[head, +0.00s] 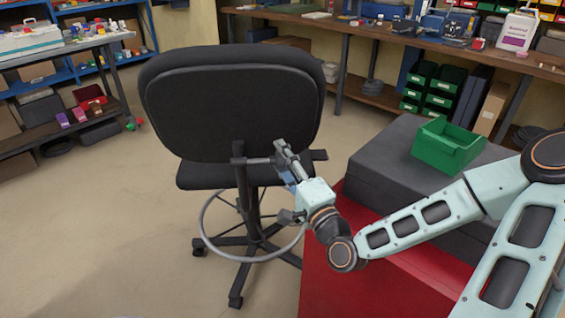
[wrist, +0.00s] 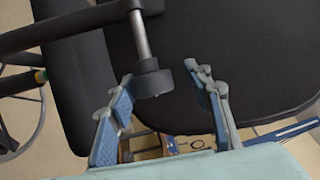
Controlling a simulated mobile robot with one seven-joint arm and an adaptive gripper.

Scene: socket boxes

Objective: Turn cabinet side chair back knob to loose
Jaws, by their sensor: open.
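The black office chair (head: 232,105) stands on the floor left of the red cabinet (head: 330,265), its backrest toward me. In the wrist view the back knob (wrist: 153,82) is a short dark cylinder on the end of a grey rod (wrist: 141,38). My gripper (wrist: 165,82) is open, with one finger on each side of the knob. A gap shows between the knob and the right finger; whether the left finger touches it I cannot tell. In the head view my gripper (head: 284,158) is at the lower right of the backrest and largely hides the knob area.
A dark grey case (head: 385,170) and a green bin (head: 448,146) sit on the red cabinet, close under my arm. Workbenches with bins and tools line the back and left. The floor left of the chair (head: 90,230) is clear.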

